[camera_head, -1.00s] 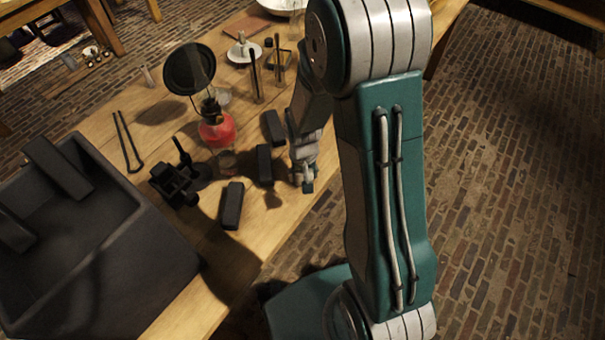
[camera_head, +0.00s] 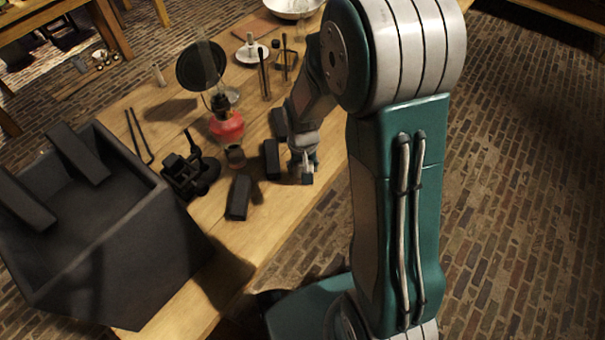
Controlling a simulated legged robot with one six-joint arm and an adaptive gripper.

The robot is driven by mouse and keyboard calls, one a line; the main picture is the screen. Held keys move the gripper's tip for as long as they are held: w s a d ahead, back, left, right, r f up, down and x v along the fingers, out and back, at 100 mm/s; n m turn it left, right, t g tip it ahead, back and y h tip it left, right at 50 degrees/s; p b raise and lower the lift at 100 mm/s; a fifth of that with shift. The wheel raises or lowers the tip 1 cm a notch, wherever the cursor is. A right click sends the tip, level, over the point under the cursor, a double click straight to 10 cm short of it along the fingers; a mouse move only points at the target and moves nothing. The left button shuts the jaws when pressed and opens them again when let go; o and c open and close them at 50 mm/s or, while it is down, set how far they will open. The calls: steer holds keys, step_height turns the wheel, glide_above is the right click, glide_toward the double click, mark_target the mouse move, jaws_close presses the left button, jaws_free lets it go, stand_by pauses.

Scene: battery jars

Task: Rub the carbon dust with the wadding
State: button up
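My gripper (camera_head: 305,170) points down over the right edge of the wooden table (camera_head: 230,263), just right of the dark blocks. It is small and partly hidden by its own wrist, so its fingers and anything between them are unclear. I cannot pick out the wadding for certain. A small dark patch lies on the wood between the near block (camera_head: 238,197) and my gripper; I cannot tell whether it is carbon dust or shadow. A middle block (camera_head: 271,159) stands closest to my gripper, and a far block (camera_head: 278,123) lies behind it.
A red lamp-like burner (camera_head: 227,127) and a round black disc (camera_head: 201,65) stand left of the blocks. A black metal device (camera_head: 187,172), tongs (camera_head: 139,137) and a large dark box (camera_head: 150,225) are further left. A white bowl (camera_head: 291,8) sits at the back.

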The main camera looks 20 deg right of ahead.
mark_target(297, 166)
steer(key=shift+a+r, duration=0.35)
steer(key=shift+r, duration=0.35)
steer(key=shift+a+r, duration=0.35)
steer(key=shift+r, duration=0.35)
steer(key=shift+d, duration=0.45)
steer(key=shift+a, duration=0.15)
